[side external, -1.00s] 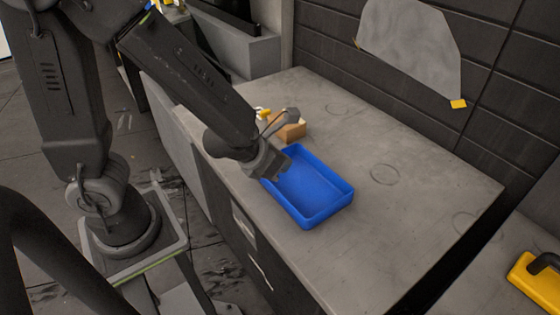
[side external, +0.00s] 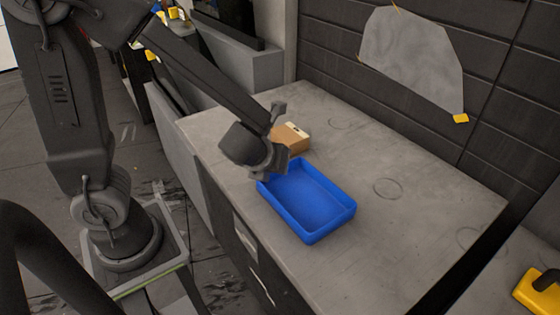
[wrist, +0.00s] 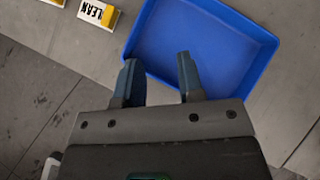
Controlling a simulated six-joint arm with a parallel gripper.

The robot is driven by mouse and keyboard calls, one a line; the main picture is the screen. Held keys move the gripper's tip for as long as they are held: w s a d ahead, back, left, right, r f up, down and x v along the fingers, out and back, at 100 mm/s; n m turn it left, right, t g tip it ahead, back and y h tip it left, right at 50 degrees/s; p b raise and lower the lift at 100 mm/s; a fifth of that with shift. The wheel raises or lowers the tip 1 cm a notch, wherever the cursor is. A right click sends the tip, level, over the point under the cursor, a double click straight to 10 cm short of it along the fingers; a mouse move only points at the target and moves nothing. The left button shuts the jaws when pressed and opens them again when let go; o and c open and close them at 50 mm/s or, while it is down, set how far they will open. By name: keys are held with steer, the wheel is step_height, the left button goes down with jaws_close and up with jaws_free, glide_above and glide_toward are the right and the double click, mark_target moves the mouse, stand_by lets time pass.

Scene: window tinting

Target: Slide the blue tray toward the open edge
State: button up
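The blue tray (side external: 316,210) lies flat and empty on the grey counter (side external: 420,215), near the counter's long left edge. In the wrist view, the tray (wrist: 195,45) fills the upper middle, with its near wall by the fingers. My gripper (side external: 270,170) is at the tray's left corner, low over the wall. In the wrist view, my gripper (wrist: 157,65) has its two fingers apart with nothing visibly pinched between them. Whether the fingers touch the wall is hard to tell.
A small tan block (side external: 292,138) sits just behind the tray. The wrist view shows a yellow and white lettered block (wrist: 98,12). The counter right of the tray is clear. A dark wall (side external: 500,70) bounds the back. A yellow tool (side external: 540,292) lies at the lower right.

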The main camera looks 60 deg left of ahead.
mark_target(280, 214)
steer(key=n+g, duration=0.2)
steer(key=n, duration=0.1)
steer(key=s+n+g, duration=0.1)
steer(key=shift+a+r+n+y, duration=0.2)
steer(key=shift+a+n+y, duration=0.1)
steer(key=shift+a+n, duration=0.1)
steer(key=shift+d+r+n+g+h, duration=0.55)
steer(key=shift+d+n+g+h, duration=0.25)
steer(key=shift+n, duration=0.15)
steer(key=shift+d+r+n+g+h, duration=0.5)
steer(key=shift+d+n+g+h, duration=0.25)
steer(key=shift+n, duration=0.25)
steer(key=shift+d+r+n+g+h, duration=0.55)
steer(key=shift+d+n+g+h, duration=0.15)
steer(key=shift+d+n, duration=0.2)
step_height(280, 214, down, 14)
steer(key=shift+r, duration=0.1)
